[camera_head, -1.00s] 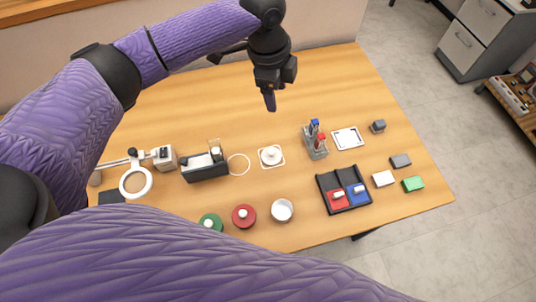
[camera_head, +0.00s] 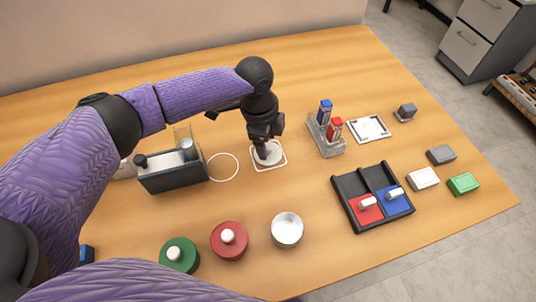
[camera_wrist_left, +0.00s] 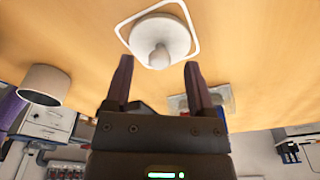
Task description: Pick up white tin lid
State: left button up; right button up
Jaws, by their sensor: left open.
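The white tin lid (camera_head: 274,156) is a round disc with a knob, lying inside a white square outline on the table. My left gripper (camera_head: 262,152) points down right over it and hides part of it in the head view. In the left wrist view the lid (camera_wrist_left: 172,30) shows its knob at the gap between the two open fingertips (camera_wrist_left: 158,63). I cannot tell whether the fingers reach down around the knob. Nothing is gripped. My right gripper is out of view.
An open white tin (camera_head: 287,230) stands in front, beside red (camera_head: 236,247) and green (camera_head: 184,264) lidded tins. Left of the lid is a dark box (camera_head: 174,180). Right are a grey holder with blue and red items (camera_head: 330,143) and a black tray (camera_head: 352,186).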

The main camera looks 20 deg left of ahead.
pick_arm(q)
jog(key=shift+d+f, duration=0.1)
jog(key=shift+f, duration=0.6)
grip_shut()
